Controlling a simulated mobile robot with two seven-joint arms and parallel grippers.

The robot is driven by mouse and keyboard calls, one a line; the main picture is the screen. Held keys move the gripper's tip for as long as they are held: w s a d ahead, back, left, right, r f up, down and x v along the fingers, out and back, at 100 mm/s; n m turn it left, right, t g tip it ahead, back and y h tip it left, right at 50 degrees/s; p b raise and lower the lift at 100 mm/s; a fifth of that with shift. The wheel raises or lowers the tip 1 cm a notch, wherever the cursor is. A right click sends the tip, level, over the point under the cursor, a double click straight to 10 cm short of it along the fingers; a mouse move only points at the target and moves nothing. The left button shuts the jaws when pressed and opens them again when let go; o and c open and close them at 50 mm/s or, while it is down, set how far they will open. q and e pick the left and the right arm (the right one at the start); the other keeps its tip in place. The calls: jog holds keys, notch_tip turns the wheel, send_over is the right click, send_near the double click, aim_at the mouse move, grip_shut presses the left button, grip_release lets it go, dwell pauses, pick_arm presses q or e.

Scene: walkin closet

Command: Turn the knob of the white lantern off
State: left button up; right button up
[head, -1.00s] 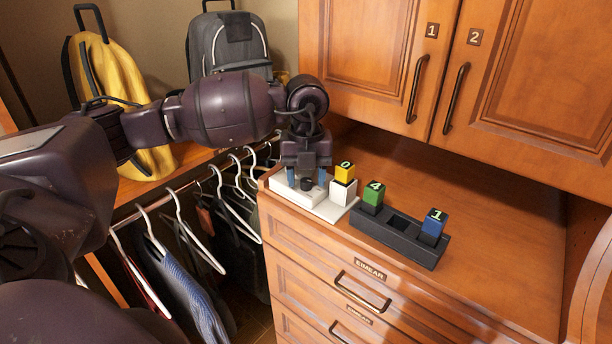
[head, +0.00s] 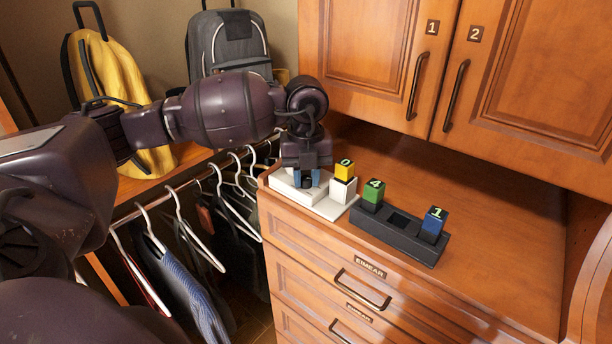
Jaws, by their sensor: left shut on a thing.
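A low white device (head: 332,209) with a flat base lies at the left end of the dresser top; I take it for the white lantern. A small dark knob (head: 307,183) stands on its left part. My left gripper (head: 307,180) points down from above, its two blue fingertips closed on either side of the knob. The gripper hides part of the device behind it. A white block (head: 342,190) with a yellow cube (head: 345,170) marked 0 on top stands at the device's right side. My right gripper is not in view.
A black tray (head: 400,236) beside the device holds a green cube (head: 374,191) marked 4 and a blue cube (head: 434,222) marked 1. Cabinet doors (head: 510,80) rise behind. Hangers (head: 190,225) with clothes hang at left. The dresser top (head: 490,195) is clear at right.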

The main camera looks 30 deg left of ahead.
aim_at(306, 178)
pick_arm(q)
jog(key=n, duration=0.2)
jog(key=shift+n, duration=0.9)
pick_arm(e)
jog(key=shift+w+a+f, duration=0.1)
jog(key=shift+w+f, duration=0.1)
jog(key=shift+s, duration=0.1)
pick_arm(q)
jog(key=o, duration=0.9)
jog(key=shift+o, duration=0.2)
jog(key=shift+r, duration=0.3)
notch_tip(306, 178, up, 10)
jog(key=b, duration=0.1)
jog(key=shift+r, duration=0.2)
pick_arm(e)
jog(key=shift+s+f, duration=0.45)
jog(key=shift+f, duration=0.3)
